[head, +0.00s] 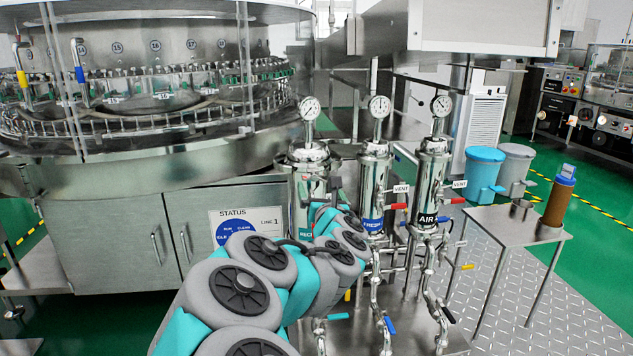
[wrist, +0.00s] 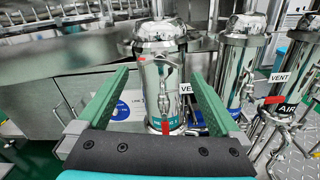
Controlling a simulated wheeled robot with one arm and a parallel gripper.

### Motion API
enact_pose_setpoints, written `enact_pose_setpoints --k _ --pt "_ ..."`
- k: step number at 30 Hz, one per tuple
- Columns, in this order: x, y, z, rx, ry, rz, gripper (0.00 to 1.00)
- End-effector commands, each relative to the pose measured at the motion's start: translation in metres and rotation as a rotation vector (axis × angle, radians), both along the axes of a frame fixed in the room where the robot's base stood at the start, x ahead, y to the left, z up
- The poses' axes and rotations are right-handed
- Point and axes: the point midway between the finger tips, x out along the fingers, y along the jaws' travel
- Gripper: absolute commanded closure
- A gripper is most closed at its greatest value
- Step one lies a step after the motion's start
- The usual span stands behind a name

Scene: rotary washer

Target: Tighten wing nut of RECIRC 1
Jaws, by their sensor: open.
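The leftmost steel filter housing (head: 303,205) carries a teal label, partly hidden by my arm in the head view. In the wrist view the same housing (wrist: 160,62) stands upright, with a teal label (wrist: 184,131) low down whose text is too small to read surely. A small bright metal fitting (wrist: 171,75) on its front may be the wing nut; its shape is unclear. My gripper (wrist: 160,75) is open and empty. Its green fingers show on the left and right of the housing in the picture; I cannot tell whether they touch anything.
To the right stand a housing with a blue label (head: 374,175) and the AIR housing (head: 432,180), with gauges on top and red-handled vent valves. Pipes and coloured valve handles crowd below. The round washer (head: 150,140) is at left. A small steel table (head: 500,230) stands at right.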

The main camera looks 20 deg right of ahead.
Motion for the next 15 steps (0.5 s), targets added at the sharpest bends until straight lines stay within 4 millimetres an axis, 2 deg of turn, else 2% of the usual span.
enact_pose_setpoints --k 3,9,15 --pt "0.018 -0.004 0.000 0.003 0.000 0.003 0.00" --pt "0.040 -0.010 0.001 0.003 -0.001 0.002 0.00" --pt "0.050 -0.015 -0.001 0.003 0.001 -0.001 0.00"
